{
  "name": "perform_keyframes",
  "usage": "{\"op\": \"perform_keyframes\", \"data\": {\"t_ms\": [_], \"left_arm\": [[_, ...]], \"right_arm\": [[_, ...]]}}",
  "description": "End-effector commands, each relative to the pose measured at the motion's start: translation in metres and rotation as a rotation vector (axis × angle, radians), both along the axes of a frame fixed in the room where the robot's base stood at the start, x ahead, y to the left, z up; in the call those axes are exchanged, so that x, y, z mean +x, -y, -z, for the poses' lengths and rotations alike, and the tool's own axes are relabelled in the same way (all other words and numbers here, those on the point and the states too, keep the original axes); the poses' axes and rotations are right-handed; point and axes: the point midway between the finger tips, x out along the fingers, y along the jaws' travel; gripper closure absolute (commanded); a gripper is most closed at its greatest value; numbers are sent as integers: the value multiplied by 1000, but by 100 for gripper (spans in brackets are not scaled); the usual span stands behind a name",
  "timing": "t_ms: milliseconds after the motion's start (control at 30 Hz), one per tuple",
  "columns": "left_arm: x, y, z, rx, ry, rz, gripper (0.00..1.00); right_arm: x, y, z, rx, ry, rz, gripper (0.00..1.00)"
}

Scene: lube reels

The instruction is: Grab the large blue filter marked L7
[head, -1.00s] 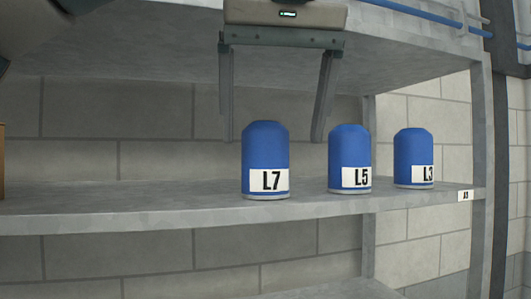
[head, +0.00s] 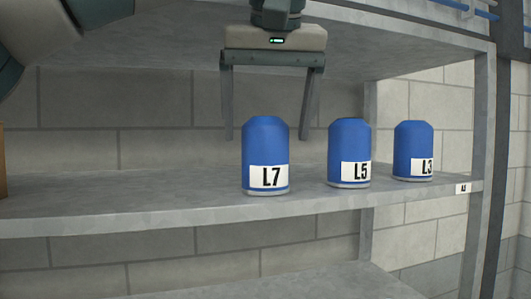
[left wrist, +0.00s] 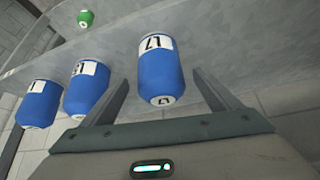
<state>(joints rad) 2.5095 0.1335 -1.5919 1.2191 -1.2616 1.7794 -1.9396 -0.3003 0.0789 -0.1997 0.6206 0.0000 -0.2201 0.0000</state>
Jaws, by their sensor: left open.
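The large blue filter marked L7 (head: 265,152) stands upright on the shelf, leftmost of three blue filters. My left gripper (head: 268,138) is open, fingers pointing down, above and around the top of L7 as seen in the head view. In the left wrist view, L7 (left wrist: 162,70) appears between and beyond the open fingers (left wrist: 166,90), with no clear contact. The L5 filter (head: 349,153) stands to its right, and the L3 filter (head: 413,150) farther right. My right gripper is not in view.
The filters stand on a grey shelf (head: 140,203) with another shelf board above. A brown box edge (head: 2,165) shows at far left. A green item (left wrist: 86,18) shows in the wrist view. Shelf space left of L7 is clear.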

Motion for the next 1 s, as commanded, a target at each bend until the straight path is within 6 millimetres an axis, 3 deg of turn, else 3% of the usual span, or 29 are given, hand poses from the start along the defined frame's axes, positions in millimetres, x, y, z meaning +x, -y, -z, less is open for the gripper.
{"op": "perform_keyframes", "data": {"t_ms": [400, 933, 1000], "left_arm": [[28, -4, 38, 0, 0, 0, 17], [29, -4, 41, -1, 1, 0, 17], [29, -4, 41, -1, 1, 0, 33]], "right_arm": [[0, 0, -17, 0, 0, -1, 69], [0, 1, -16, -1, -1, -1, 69], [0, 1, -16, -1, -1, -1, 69]]}}
